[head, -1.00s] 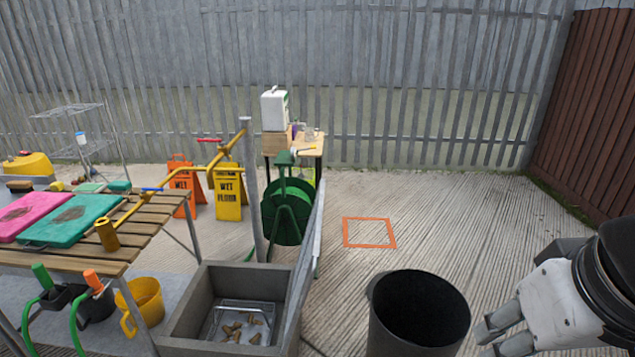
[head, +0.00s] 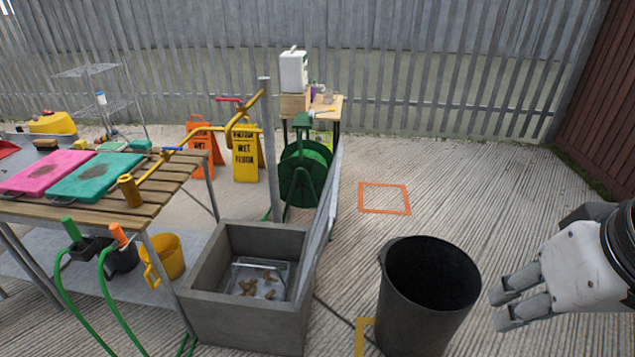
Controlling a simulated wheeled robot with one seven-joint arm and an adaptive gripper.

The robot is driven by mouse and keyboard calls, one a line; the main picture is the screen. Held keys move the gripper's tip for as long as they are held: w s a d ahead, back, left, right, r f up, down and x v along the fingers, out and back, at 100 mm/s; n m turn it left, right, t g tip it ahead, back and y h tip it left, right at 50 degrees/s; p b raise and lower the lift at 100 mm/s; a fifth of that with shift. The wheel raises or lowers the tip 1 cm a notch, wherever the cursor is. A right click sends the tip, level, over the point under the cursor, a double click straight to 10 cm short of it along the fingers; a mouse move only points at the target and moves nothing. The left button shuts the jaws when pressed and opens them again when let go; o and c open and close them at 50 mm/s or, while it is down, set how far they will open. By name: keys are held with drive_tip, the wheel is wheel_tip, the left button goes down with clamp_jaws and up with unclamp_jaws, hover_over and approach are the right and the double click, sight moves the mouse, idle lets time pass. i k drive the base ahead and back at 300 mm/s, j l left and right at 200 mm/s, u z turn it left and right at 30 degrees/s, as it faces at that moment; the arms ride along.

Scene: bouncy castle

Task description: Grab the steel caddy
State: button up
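A shiny, open metal caddy (head: 284,271) lies inside the grey stone trough (head: 205,273), at the lower middle of the head view. Several small brass-coloured pieces (head: 262,281) lie in it. Its lower part is partly hidden by the trough's front wall. My gripper (head: 508,302) is at the lower right, beyond the black bin and well to the right of the trough. Its two fingers point left with a gap between them and nothing held.
A black bin (head: 393,300) stands between my gripper and the trough. A grey panel (head: 322,225) rises along the trough's right side. A slatted table (head: 165,200) with pink and green boards is at left. A green hose reel (head: 303,172) stands behind; open ground lies at right.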

sight(247, 272)
drive_tip(key=i+j, duration=0.15)
drive_tip(key=j, duration=0.25)
drive_tip(key=i+j+u, duration=0.15)
drive_tip(key=j, duration=0.3)
drive_tip(key=i+j, duration=0.1)
drive_tip(key=j, duration=0.3)
drive_tip(key=i+j+u, duration=0.1)
drive_tip(key=j, duration=0.3)
drive_tip(key=i+j+u, duration=0.1)
drive_tip(key=i+j, duration=0.15)
drive_tip(key=j, duration=0.15)
drive_tip(key=i+j, duration=0.15)
drive_tip(key=j, duration=0.2)
drive_tip(key=i+j+u, duration=0.1)
drive_tip(key=j, duration=0.3)
drive_tip(key=i, duration=0.1)
